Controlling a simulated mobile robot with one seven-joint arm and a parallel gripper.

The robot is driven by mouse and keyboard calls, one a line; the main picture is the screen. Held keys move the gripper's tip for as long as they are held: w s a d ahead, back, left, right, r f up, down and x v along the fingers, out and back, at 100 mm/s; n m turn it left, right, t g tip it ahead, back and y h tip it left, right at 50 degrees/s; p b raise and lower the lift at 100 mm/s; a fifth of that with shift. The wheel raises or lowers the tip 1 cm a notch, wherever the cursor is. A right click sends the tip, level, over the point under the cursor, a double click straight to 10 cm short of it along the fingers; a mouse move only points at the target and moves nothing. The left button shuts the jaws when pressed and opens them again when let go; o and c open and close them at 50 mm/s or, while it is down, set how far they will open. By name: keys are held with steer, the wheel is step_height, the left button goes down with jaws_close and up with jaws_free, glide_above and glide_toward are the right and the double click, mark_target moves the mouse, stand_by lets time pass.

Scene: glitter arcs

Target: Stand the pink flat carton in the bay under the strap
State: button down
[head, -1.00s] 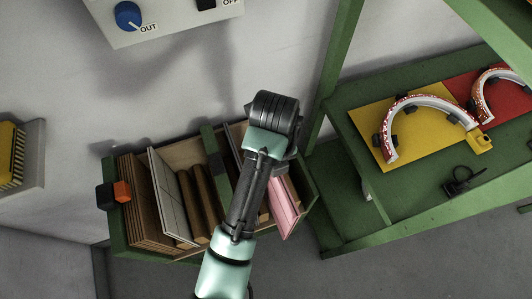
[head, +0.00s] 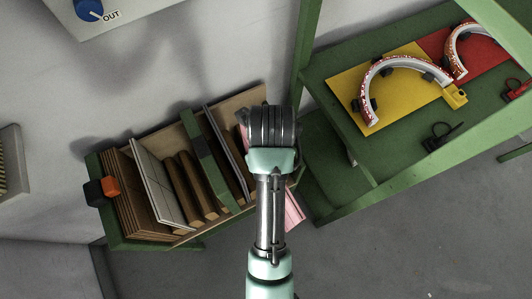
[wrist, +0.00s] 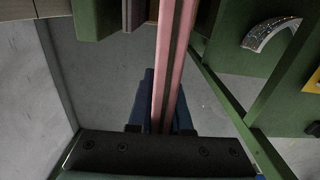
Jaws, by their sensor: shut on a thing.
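The pink flat carton (head: 293,211) shows beside and below my wrist at the right end of the green rack (head: 130,244). In the wrist view the carton (wrist: 176,45) is edge-on and runs away between the blue fingers of my gripper (wrist: 162,105), which are shut on it. My wrist hides the fingers and most of the carton in the head view. A green band (head: 216,178) crosses the rack near its middle; it may be the strap. I cannot tell whether the carton's far end is inside the rack.
The rack holds brown boards (head: 128,190), a pale panel (head: 160,188) and a grey panel (head: 226,150). A black and orange block (head: 101,190) sits on its left end. The green bench (head: 395,165) at right carries arched pieces (head: 385,70) and black clips. Grey floor is open in front.

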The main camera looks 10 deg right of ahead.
steer(key=s+d+b, duration=0.1)
steer(key=s+d, duration=0.3)
steer(key=s, duration=0.8)
steer(key=shift+s+r, duration=0.15)
steer(key=shift+s, duration=0.2)
